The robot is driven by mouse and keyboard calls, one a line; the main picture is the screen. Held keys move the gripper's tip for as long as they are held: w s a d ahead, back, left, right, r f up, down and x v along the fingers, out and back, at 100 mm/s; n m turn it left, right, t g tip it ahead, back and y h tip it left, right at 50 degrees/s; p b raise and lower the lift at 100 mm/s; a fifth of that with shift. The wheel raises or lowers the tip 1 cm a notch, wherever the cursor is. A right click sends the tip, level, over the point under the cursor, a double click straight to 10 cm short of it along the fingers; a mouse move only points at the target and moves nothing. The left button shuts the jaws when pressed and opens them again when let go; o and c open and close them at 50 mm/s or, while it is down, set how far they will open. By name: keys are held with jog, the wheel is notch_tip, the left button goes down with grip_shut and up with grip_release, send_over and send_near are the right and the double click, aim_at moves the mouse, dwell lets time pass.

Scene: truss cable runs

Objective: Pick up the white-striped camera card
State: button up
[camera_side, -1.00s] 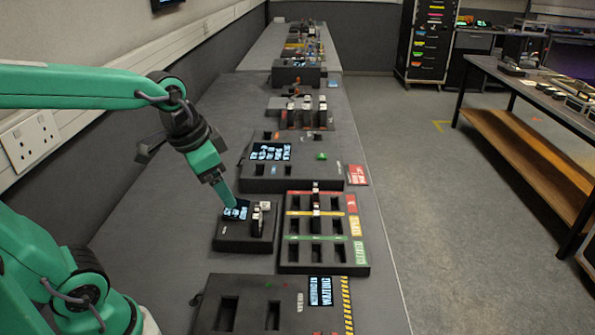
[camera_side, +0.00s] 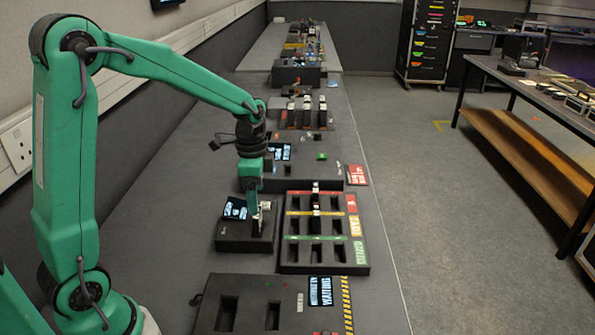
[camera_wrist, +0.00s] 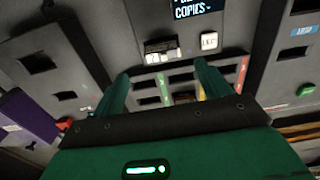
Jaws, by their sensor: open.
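A dark card with white stripes (camera_wrist: 162,51) stands in the small black box (camera_side: 231,246) with the lit screen. In the wrist view it shows between and beyond the fingertips of my gripper (camera_wrist: 162,84), which is open. In the side view my gripper (camera_side: 254,212) points down at the card's place, and a green finger hides most of the card. I cannot tell whether the fingers touch it.
A larger box (camera_side: 330,178) lies behind and a slotted panel (camera_side: 250,318) in front.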

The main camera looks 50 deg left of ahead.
aim_at(257, 217)
jog(key=shift+w+a+f, duration=0.1)
jog(key=shift+f, duration=0.15)
jog(key=shift+a+f, duration=0.15)
jog(key=shift+f, duration=3.7)
jog(key=c, duration=1.2)
jog(key=shift+o, duration=0.2)
jog(key=shift+r, duration=0.15)
